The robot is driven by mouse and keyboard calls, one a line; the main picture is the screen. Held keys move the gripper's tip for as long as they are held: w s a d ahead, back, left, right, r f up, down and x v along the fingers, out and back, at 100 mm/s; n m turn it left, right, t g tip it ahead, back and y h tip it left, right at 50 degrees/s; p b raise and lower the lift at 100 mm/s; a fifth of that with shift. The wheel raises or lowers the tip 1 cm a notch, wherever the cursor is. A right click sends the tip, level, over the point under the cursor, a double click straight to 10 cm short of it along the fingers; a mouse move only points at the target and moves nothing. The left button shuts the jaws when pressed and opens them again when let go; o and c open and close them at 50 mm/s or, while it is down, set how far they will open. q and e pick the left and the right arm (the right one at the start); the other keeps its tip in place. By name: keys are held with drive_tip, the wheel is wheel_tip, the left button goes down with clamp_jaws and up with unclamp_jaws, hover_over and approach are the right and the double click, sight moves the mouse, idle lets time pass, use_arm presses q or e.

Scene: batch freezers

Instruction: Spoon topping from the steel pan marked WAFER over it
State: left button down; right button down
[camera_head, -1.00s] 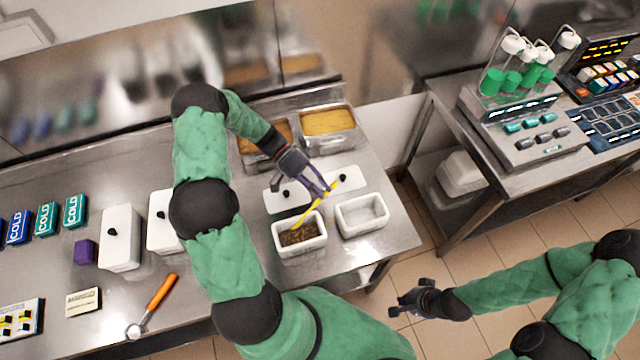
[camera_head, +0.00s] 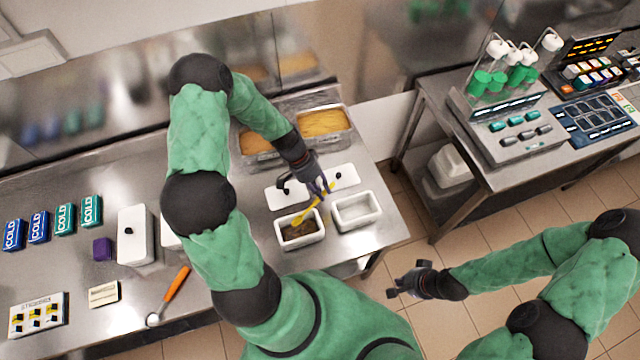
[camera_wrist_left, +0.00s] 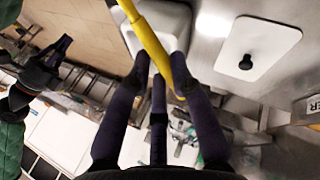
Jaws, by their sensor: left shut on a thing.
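My left gripper (camera_head: 318,186) is shut on the yellow handle of a spoon (camera_head: 307,214). The handle also runs between the fingers in the left wrist view (camera_wrist_left: 148,38). The spoon's lower end reaches into a white tub (camera_head: 300,243) with brown contents; its bowl cannot be made out. Two steel pans with golden-orange topping stand behind: the left pan (camera_head: 258,143) is partly hidden by my arm, the right pan (camera_head: 324,123) is clear. A label ending in "ER" (camera_wrist_left: 314,106) shows in the left wrist view. My right gripper (camera_head: 407,282) is open and empty, right of the counter.
A second white tub (camera_head: 356,211), pale inside, stands right of the first. White lids with black knobs (camera_head: 342,178) lie behind the tubs. An orange-handled tool (camera_head: 176,284) lies at the front left. Another bench (camera_head: 455,140) stands right, across an open floor gap.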

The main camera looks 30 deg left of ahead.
use_arm(q)
drive_tip(key=shift+s+d+r+y+p, duration=0.1)
drive_tip(key=shift+d+r+y+p, duration=0.2)
drive_tip(key=shift+y+p, duration=0.35)
drive_tip(key=shift+s+d+t+y+p, duration=0.15)
drive_tip(key=shift+t+y+p, duration=0.25)
drive_tip(key=shift+p, duration=0.55)
drive_tip(key=shift+f+y, duration=0.1)
drive_tip(key=shift+y, duration=0.15)
drive_tip(key=shift+f+b, duration=0.15)
drive_tip(key=shift+b, duration=0.3)
drive_tip(key=shift+d+y, duration=0.2)
drive_tip(key=shift+y, duration=0.3)
drive_tip(key=shift+d+r+t+y+b, duration=0.2)
drive_tip(key=shift+r+y+b, duration=0.45)
drive_tip(key=shift+b, duration=1.7)
drive_tip(key=shift+d+r+t+y+b, duration=0.15)
drive_tip(key=shift+r+y+b, duration=0.45)
drive_tip(key=shift+b, duration=1.7)
